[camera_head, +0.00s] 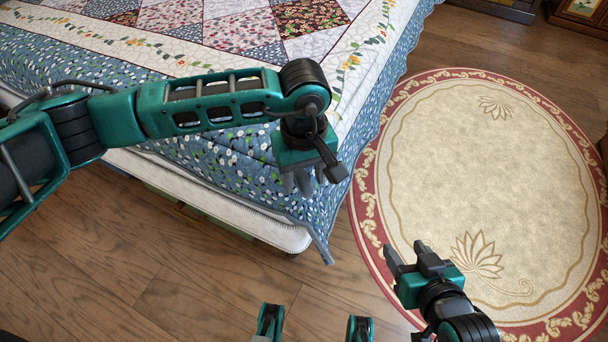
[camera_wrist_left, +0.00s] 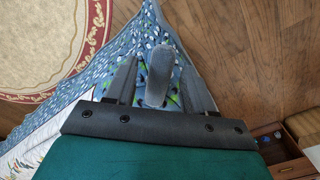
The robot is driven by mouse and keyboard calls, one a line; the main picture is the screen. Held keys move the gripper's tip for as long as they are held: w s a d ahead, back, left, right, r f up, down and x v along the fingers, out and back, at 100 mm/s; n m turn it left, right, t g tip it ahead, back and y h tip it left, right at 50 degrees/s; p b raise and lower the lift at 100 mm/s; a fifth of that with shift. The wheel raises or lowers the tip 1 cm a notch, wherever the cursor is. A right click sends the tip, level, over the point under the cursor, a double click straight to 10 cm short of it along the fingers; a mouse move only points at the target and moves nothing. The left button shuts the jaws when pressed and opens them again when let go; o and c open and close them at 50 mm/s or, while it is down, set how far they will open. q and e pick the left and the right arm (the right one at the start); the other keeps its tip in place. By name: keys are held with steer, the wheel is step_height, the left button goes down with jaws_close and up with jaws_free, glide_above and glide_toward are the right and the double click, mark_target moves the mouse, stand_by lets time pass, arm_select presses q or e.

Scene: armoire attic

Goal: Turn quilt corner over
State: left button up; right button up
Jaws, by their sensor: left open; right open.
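The quilt (camera_head: 240,160) lies over the bed, patchwork on top with a blue floral border. Its near corner hangs down over the mattress corner to a pointed tip above the floor. My left gripper (camera_head: 308,188) is over this hanging corner, pointing down, with its fingers apart. The left wrist view shows its fingers (camera_wrist_left: 158,82) in front of the blue quilt cloth (camera_wrist_left: 108,58); I cannot tell whether they touch it. My right gripper (camera_head: 404,252) is open and empty, to the right of the corner and over the rug.
The white mattress (camera_head: 215,205) shows under the quilt's near edge. An oval cream rug (camera_head: 480,160) with a red border lies right of the bed on the wooden floor (camera_head: 130,270). Wooden furniture (camera_head: 582,10) stands at the far right. Drawers (camera_wrist_left: 285,150) show in the left wrist view.

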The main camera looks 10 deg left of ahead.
arm_select(q)
steer(key=shift+f, duration=0.15)
steer(key=shift+c, duration=0.4)
jaws_close()
